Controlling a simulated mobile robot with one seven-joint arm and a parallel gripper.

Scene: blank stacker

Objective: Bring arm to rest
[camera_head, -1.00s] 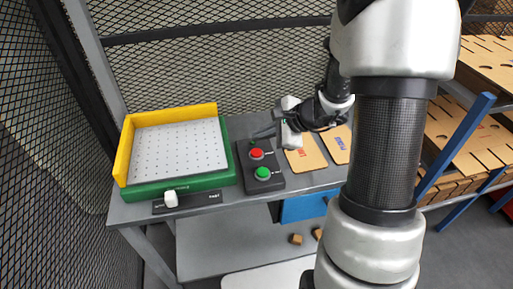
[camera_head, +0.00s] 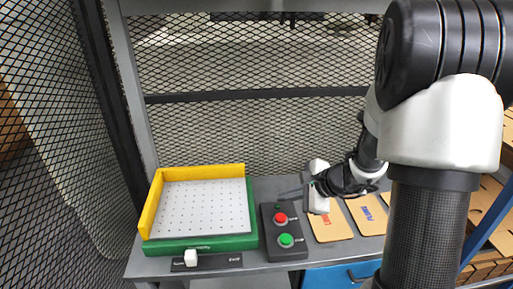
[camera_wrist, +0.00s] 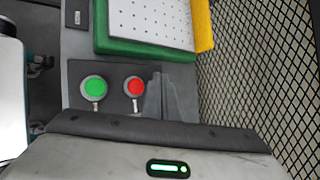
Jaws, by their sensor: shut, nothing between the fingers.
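My gripper (camera_head: 289,194) is in the head view above the bench, beside the black button box (camera_head: 268,240). It is shut and holds nothing. In the wrist view its fingers (camera_wrist: 163,95) lie close together near the box's red button (camera_wrist: 135,87), with the green button (camera_wrist: 94,89) to the left. My arm reaches in from the right of the head view and hides part of the bench there.
A green tray (camera_head: 200,244) with a yellow fence (camera_head: 200,172) and a white perforated plate stands left of the box. A white knob (camera_head: 190,257) is in front of it. Tan boards (camera_head: 330,228) lie right of the box. Black mesh (camera_head: 250,60) closes the back and left.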

